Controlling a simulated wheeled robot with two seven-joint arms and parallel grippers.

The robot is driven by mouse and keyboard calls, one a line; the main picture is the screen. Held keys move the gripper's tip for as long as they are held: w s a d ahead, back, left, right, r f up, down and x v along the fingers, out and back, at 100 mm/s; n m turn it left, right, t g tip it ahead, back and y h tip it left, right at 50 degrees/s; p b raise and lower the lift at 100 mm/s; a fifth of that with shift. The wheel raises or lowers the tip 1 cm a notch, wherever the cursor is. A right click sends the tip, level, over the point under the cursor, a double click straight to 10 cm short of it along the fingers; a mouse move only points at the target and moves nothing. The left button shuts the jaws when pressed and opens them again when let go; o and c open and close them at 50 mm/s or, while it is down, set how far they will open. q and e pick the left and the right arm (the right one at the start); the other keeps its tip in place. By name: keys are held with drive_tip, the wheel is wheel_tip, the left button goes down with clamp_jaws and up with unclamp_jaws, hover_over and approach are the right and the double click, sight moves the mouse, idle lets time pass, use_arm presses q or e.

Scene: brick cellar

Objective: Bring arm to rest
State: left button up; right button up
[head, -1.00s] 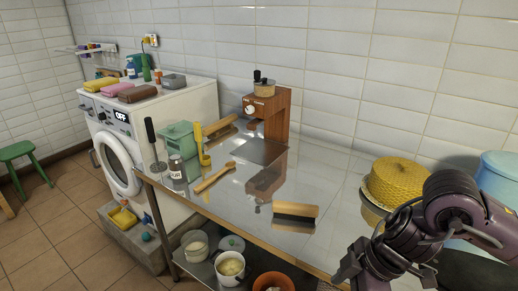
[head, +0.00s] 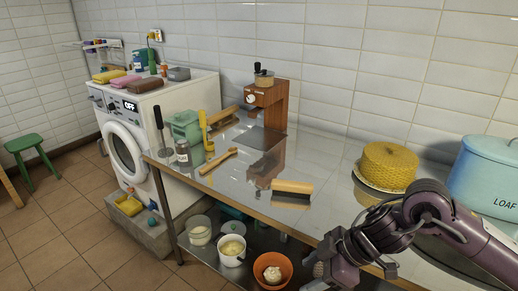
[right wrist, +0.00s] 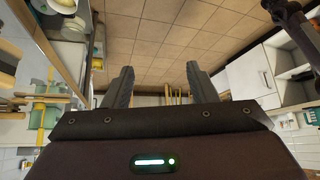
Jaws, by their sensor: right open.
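My right arm (head: 440,215) comes in from the lower right in the head view. Its gripper (head: 330,258) hangs at the front edge of the metal table (head: 240,195), near the orange bowl below. In the right wrist view the two fingers of this gripper (right wrist: 160,78) stand apart, open and empty, with tiled floor beyond them. My left gripper does not show in either view.
An orange bowl (head: 272,268) sits on the lower shelf.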

drive_tip(key=w+a+f+m+t+y, duration=0.3)
drive_tip(key=w+f+m+t, duration=0.1)
drive_tip(key=w+f, duration=0.75)
drive_tip(key=s+d+f+m+t+h, duration=0.1)
drive_tip(key=s+d+f+m+h, duration=0.2)
drive_tip(key=f, duration=0.9)
drive_tip(key=s+d+f+m+t+h, duration=0.1)
drive_tip(key=s+d+f+m, duration=0.3)
drive_tip(key=f, duration=0.8)
drive_tip(key=s+d+f+m+g+h, duration=0.1)
drive_tip(key=s+d+f+h, duration=0.15)
drive_tip(key=s+f, duration=0.6)
drive_tip(key=s+d+f+g+h, duration=0.15)
drive_tip(key=s+d+f, duration=0.25)
drive_tip(key=s+f, duration=0.45)
drive_tip(key=s+f+g+h, duration=0.1)
drive_tip(key=s+f+g, duration=0.1)
drive_tip(key=s, duration=0.9)
drive_tip(key=s+d+f+m+g+h, duration=0.1)
drive_tip(key=s+f, duration=0.3)
drive_tip(key=s, duration=0.7)
drive_tip(key=shift+s+d+g, duration=0.25)
drive_tip(key=shift+s+g, duration=0.1)
drive_tip(key=shift+g, duration=0.1)
